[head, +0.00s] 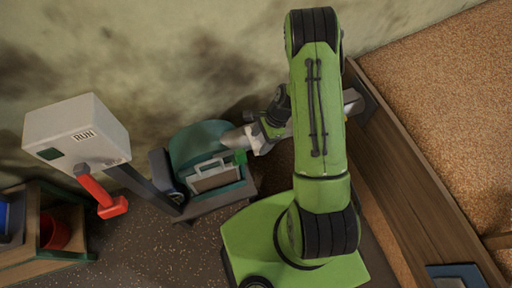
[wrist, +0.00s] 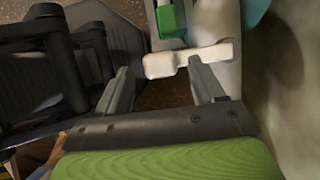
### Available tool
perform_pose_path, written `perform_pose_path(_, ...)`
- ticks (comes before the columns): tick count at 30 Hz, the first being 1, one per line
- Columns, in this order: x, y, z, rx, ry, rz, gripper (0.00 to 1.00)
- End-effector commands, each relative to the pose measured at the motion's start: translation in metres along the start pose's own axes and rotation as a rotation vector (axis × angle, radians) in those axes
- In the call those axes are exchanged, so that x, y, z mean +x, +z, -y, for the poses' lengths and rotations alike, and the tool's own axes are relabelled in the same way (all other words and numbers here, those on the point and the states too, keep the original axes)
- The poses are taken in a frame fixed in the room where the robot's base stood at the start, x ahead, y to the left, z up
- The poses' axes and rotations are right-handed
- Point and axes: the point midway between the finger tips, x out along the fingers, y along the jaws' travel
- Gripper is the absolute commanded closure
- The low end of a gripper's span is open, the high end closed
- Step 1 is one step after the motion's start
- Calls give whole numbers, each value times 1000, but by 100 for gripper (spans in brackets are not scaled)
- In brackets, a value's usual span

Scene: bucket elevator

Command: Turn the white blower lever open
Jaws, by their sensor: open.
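The white blower lever (wrist: 160,66) is a short pale bar in the wrist view, lying across just beyond my fingertips. Its free end is between the lines of my two fingers, and its other part passes behind the right finger tip. I cannot tell whether they touch. My gripper (wrist: 161,70) is open, with nothing clamped between its fingers. In the head view the teal blower (head: 196,143) stands left of my arm, near the wall. The lever cannot be made out clearly there, and my arm hides part of that area.
A white box marked RUN (head: 77,130) with a red lever (head: 101,196) stands at left. A wooden shelf (head: 40,225) holds a red container (head: 55,232). A wood-sided bin (head: 420,165) of grain lies at right. A green block (wrist: 170,18) is above the lever.

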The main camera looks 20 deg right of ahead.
Motion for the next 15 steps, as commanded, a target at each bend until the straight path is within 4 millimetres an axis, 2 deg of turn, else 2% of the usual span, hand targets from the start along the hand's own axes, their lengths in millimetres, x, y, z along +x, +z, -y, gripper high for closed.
perform_pose_path(1,15,-1,-1,-1,3,1,32)
perform_pose_path(6,36,-1,0,-1,1,0,32)
perform_pose_path(15,38,0,0,-1,-1,0,32)
